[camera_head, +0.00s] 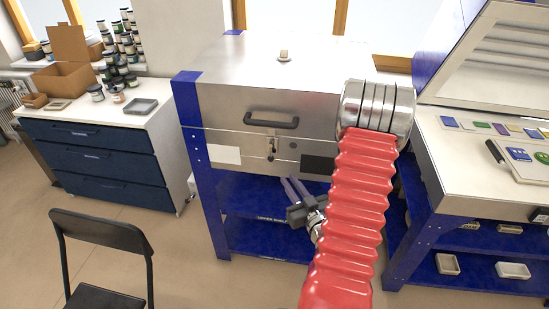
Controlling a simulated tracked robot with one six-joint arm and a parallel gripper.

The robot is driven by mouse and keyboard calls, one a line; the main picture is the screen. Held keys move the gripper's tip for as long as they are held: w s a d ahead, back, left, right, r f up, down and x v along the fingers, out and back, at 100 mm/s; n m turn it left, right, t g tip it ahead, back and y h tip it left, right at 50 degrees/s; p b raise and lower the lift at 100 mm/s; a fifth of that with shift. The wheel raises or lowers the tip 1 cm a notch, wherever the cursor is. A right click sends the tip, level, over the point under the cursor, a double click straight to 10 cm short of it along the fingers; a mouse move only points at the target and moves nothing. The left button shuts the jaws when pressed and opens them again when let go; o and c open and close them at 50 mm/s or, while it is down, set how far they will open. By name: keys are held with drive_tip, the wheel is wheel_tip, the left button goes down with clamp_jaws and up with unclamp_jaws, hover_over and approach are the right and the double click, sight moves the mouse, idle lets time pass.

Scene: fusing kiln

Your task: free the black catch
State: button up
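The black catch (271,148) is a small dark fitting on the front of the metal kiln (225,110), below the black bar handle (271,121). It sits across the seam between lid and lower body and looks upright; its exact setting is too small to tell. The lid is down. My gripper (291,180) is below and a little right of the catch, in front of the kiln's lower edge. Its two grey fingers point up and show apart, with nothing seen between them. It is not touching the catch in this view.
My red-sleeved arm hides the kiln's right front. A blue stand (208,205) with a lower shelf (255,237) carries the kiln. A drawer cabinet (95,155) and black chair (100,240) are at left. Open floor lies between.

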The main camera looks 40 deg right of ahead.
sight(271, 154)
drive_tip(key=x, duration=1.3)
drive_tip(key=shift+w, duration=0.25)
drive_tip(key=shift+c, duration=0.4)
clamp_jaws()
idle(0.6)
